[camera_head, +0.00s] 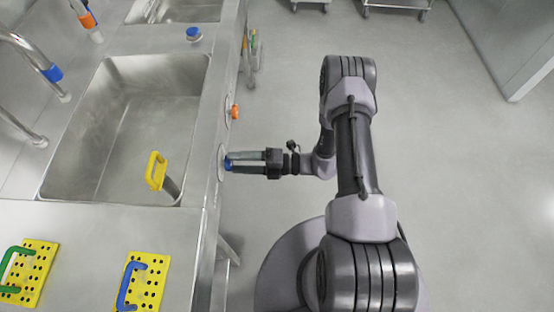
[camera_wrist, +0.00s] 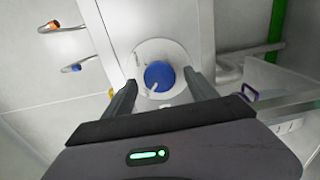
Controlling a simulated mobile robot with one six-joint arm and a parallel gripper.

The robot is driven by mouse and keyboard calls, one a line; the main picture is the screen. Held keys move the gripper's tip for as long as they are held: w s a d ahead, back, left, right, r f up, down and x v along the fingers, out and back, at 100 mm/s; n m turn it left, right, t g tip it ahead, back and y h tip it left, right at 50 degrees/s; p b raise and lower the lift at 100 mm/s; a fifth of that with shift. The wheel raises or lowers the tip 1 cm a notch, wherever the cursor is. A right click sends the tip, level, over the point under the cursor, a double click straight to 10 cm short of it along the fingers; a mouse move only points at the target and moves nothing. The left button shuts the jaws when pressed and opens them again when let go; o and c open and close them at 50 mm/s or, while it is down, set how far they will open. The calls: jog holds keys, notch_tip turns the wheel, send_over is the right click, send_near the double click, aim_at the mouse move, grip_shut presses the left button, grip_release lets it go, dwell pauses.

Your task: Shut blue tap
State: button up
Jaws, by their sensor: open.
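The blue tap (camera_wrist: 159,76) is a round knob with a pale pointer mark, on a round light plate (camera_wrist: 150,52) on the front panel of the sink unit. In the head view the tap (camera_head: 228,164) shows as a small blue piece at the sink's front edge. My gripper (camera_head: 236,161) reaches it from the right. In the wrist view my gripper (camera_wrist: 160,88) is open, with one finger on each side of the knob. I cannot tell whether the fingers touch it.
An orange knob (camera_head: 235,112) sits farther along the same panel. The steel sink (camera_head: 125,125) holds a yellow-handled tool (camera_head: 156,170). Yellow perforated blocks (camera_head: 152,272) with coloured handles lie on the counter. The floor right of my arm is clear.

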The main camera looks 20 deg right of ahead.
jog(key=p+v, duration=0.2)
jog(key=v, duration=1.4)
jog(key=shift+d, duration=0.3)
jog(key=shift+s+r, duration=0.1)
